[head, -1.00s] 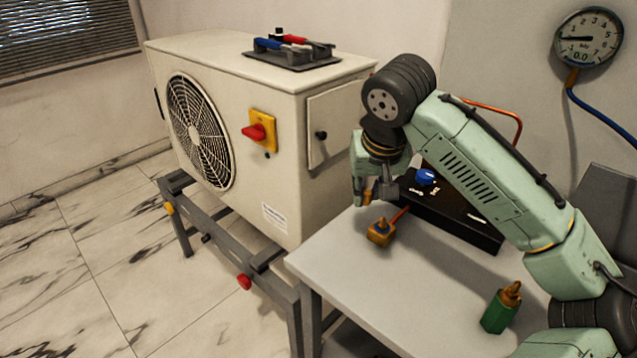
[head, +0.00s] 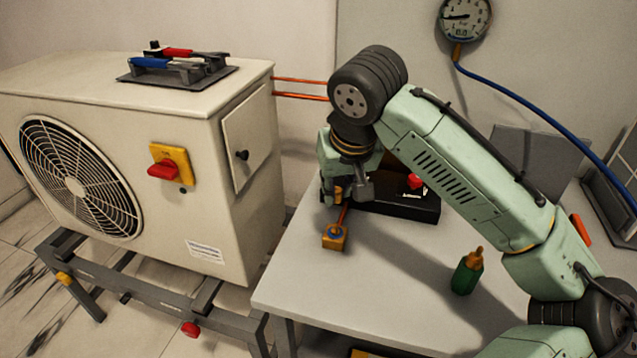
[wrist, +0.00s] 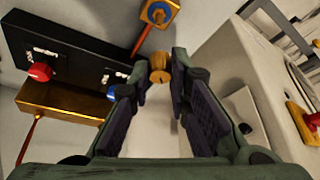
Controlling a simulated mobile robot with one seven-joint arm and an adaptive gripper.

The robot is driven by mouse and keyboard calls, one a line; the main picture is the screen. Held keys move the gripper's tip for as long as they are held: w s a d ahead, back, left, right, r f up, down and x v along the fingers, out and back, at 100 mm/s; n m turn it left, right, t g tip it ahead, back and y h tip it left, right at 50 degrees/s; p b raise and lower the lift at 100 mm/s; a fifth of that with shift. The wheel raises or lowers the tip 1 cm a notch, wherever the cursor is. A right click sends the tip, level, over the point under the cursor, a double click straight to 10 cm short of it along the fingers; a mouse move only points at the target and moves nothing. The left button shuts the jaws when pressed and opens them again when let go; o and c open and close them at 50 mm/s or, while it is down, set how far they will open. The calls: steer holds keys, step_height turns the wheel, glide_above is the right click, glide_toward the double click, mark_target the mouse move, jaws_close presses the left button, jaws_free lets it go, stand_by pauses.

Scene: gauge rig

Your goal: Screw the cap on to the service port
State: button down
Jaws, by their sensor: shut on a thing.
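My gripper (head: 346,192) is shut on a small ribbed brass cap (wrist: 160,67), held at the fingertips. The cap also shows in the head view (head: 338,192), partly hidden by a finger. A yellow brass block (head: 335,238) with a blue-ringed round fitting sits on a copper pipe over the table; it looks like the service port, though I cannot be sure. It shows at the top of the wrist view (wrist: 158,12), beyond the cap. The cap and block are apart.
A black panel (wrist: 75,50) with a red knob (wrist: 40,71) and a blue knob (wrist: 111,91) is beside my gripper. The white outdoor unit (head: 240,210) stands left. A green bottle (head: 467,272) stands on the grey table (head: 390,300), whose front middle is clear.

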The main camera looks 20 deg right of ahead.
stand_by(0.4)
steer(key=b, duration=0.3)
glide_above(336, 233)
steer(key=shift+f, duration=2.65)
steer(key=shift+f, duration=0.2)
steer(key=shift+f+b, duration=0.7)
steer(key=shift+f, duration=0.2)
steer(key=shift+f, duration=0.2)
steer(key=m+h+p, duration=0.1)
steer(key=m, duration=0.2)
steer(key=shift+r, duration=0.15)
steer(key=shift+m+g+h+p, duration=0.3)
steer(key=shift+m+h+p, duration=0.1)
steer(key=shift+m+p, duration=0.55)
steer(key=shift+m, duration=0.25)
